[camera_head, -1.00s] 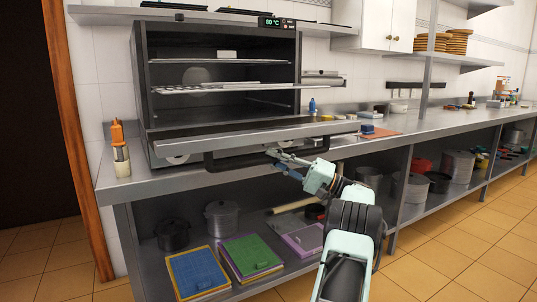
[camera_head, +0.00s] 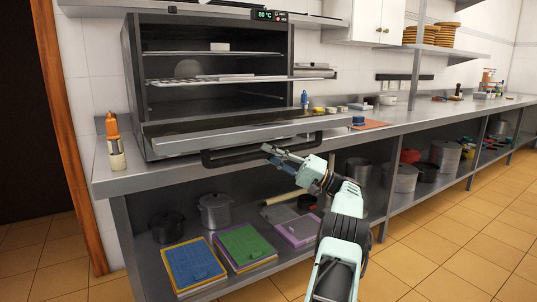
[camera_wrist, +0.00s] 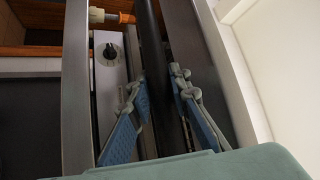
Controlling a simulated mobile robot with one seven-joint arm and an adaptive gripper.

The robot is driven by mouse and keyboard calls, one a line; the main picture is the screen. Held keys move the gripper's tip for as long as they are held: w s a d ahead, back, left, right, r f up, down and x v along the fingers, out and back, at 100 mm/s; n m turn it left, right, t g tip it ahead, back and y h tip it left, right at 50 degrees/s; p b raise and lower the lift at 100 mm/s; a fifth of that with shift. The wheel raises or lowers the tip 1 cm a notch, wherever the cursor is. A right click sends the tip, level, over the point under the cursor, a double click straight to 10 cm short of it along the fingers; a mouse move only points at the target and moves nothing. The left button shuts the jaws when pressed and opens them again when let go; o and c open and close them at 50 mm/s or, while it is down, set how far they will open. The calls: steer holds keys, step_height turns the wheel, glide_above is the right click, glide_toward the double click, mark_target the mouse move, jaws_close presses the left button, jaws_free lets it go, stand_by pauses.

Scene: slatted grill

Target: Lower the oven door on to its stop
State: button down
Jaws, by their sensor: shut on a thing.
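The oven (camera_head: 205,22) stands on the steel counter with its front open. Its door (camera_head: 225,135) is swung down and sticks out nearly level in front of the cavity. The black bar handle (camera_head: 235,156) runs along the door's front edge. My gripper (camera_head: 272,150) is at the right part of this handle, shut on it. In the wrist view the gripper's fingers (camera_wrist: 157,85) sit on either side of the dark handle bar (camera_wrist: 150,40). The gap between the door and its stop cannot be seen.
The counter (camera_head: 130,178) runs below the door and off to the right. An orange-topped bottle (camera_head: 115,145) stands left of the oven. A shelf below holds pots (camera_head: 216,211) and coloured boards (camera_head: 245,245). The floor in front is clear.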

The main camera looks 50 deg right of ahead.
steer(key=c, duration=1.9)
jaws_free()
steer(key=shift+w+f, duration=0.15)
steer(key=shift+f, duration=0.5)
steer(key=shift+o, duration=0.7)
steer(key=shift+r, duration=0.2)
steer(key=shift+d, duration=0.1)
steer(key=v, duration=0.7)
steer(key=shift+s, duration=0.25)
steer(key=shift+d+f, duration=0.1)
steer(key=shift+f+m, duration=0.1)
steer(key=shift+m, duration=0.2)
